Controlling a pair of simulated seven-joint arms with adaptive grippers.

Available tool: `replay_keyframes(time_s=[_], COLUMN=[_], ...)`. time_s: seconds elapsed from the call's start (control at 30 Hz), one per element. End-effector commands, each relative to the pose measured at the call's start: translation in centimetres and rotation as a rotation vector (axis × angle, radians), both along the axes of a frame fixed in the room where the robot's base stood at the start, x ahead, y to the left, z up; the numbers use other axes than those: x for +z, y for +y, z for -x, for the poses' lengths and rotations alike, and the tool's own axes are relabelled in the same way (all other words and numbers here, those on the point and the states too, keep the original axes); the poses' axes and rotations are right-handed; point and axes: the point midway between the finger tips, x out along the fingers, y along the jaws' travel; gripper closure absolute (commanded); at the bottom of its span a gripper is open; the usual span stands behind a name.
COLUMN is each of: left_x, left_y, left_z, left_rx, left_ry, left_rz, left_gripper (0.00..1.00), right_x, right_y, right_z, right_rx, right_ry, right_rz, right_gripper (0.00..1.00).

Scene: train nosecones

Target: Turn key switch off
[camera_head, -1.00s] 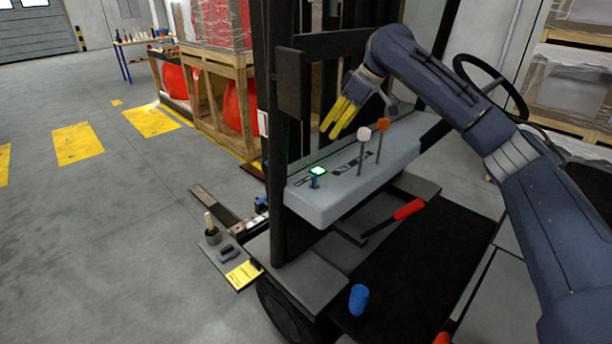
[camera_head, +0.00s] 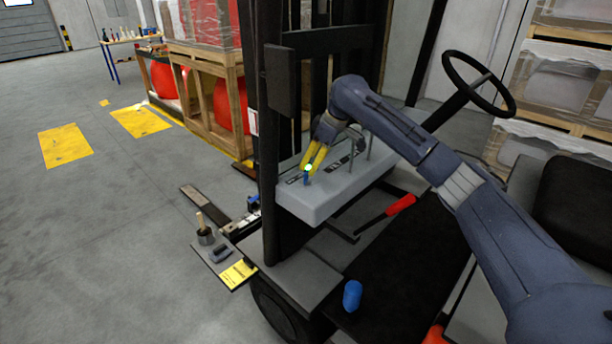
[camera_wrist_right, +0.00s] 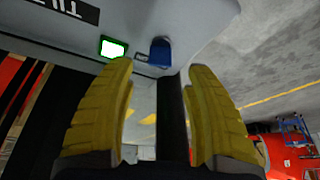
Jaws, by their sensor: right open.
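The blue key switch (camera_head: 306,180) stands on the grey console (camera_head: 322,205) of the forklift, near its left end. A green-lit indicator (camera_wrist_right: 113,48) shows beside the blue key switch (camera_wrist_right: 160,52) in the right wrist view. My right gripper (camera_head: 310,165) has yellow fingers and is at the key switch in the head view. In the right wrist view the fingers (camera_wrist_right: 160,75) are open and apart, with the key switch just beyond the gap between their tips. I cannot tell whether either finger touches it. My left gripper is not in view.
Thin levers (camera_head: 369,145) rise from the console right of the gripper. A black steering wheel (camera_head: 478,84) is farther right. A red-handled lever (camera_head: 400,205) is below the console, and a dark mast post (camera_head: 268,150) stands at its left. A blue cylinder (camera_head: 352,296) is lower down.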

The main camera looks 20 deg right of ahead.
Motion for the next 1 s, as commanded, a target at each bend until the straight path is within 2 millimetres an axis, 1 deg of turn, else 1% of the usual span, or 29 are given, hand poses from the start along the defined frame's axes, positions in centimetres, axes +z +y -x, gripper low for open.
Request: replay_keyframes(time_s=[0.03,0.2,0.4,0.6,0.93,1.0], left_x=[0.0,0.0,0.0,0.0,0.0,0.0], left_y=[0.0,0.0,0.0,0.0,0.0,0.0], left_z=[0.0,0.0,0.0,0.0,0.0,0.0], left_rx=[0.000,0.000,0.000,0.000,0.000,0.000], left_ry=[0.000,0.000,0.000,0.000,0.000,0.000], left_rz=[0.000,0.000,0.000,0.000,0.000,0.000], left_gripper=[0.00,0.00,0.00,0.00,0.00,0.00], right_x=[-0.9,-3.1,-4.7,-5.3,-5.4,-5.4], right_y=[0.4,1.1,1.6,1.8,1.8,1.8], right_z=[-0.2,-0.7,-1.2,-1.4,-1.4,-1.4], right_rx=[0.000,0.000,0.000,-0.001,0.000,0.000], right_ry=[0.002,0.002,0.001,0.001,-0.001,0.000], right_rz=[-0.002,-0.002,-0.001,-0.001,-0.001,0.000], right_gripper=[0.47,0.47,0.47,0.47,0.48,0.56])
